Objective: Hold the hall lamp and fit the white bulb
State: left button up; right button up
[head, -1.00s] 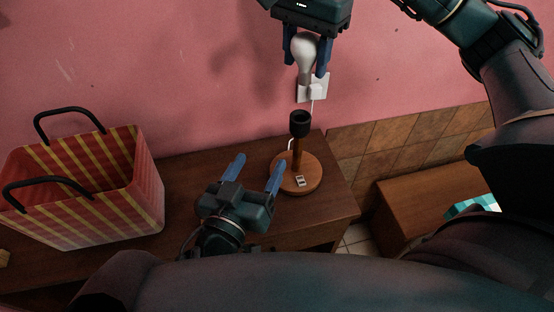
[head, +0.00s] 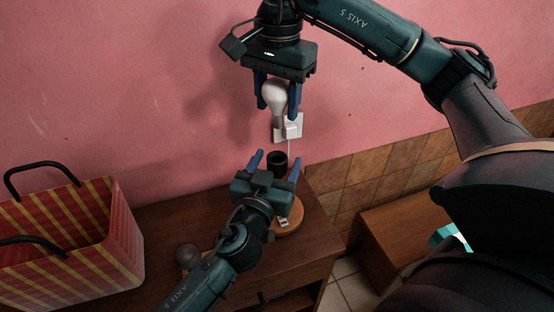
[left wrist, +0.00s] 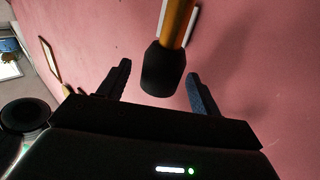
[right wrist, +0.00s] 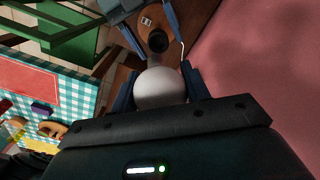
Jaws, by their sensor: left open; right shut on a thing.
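The hall lamp has a black socket (head: 277,160) on a wooden stem and a round wooden base (head: 292,222) on the dark table. My left gripper (head: 275,166) is open, its fingers on either side of the lamp's upper part. In the left wrist view the socket (left wrist: 163,72) sits between the fingers with gaps on both sides. My right gripper (head: 278,108) is shut on the white bulb (head: 274,97) and holds it above the socket, apart from it. In the right wrist view the bulb (right wrist: 160,88) lines up roughly with the socket (right wrist: 158,41). The lamp's stem is mostly hidden in the head view.
A red and yellow striped bag (head: 70,240) stands on the table (head: 165,215) at the left. A grey round thing (head: 188,256) lies near my left arm. A white wall outlet (head: 285,128) with a plug is behind the bulb. A lower wooden surface (head: 400,225) is at the right.

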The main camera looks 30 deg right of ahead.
aim_at(277, 116)
pick_arm(q)
jog(key=shift+w+d, duration=0.4)
jog(key=shift+d, duration=0.05)
jog(key=shift+c, duration=0.4)
grip_shut()
dwell(0.6)
pick_arm(e)
notch_tip(277, 116, down, 3)
jog(key=shift+f+t, duration=0.2)
jog(key=shift+t, duration=0.3)
jog(key=shift+f, duration=1.6)
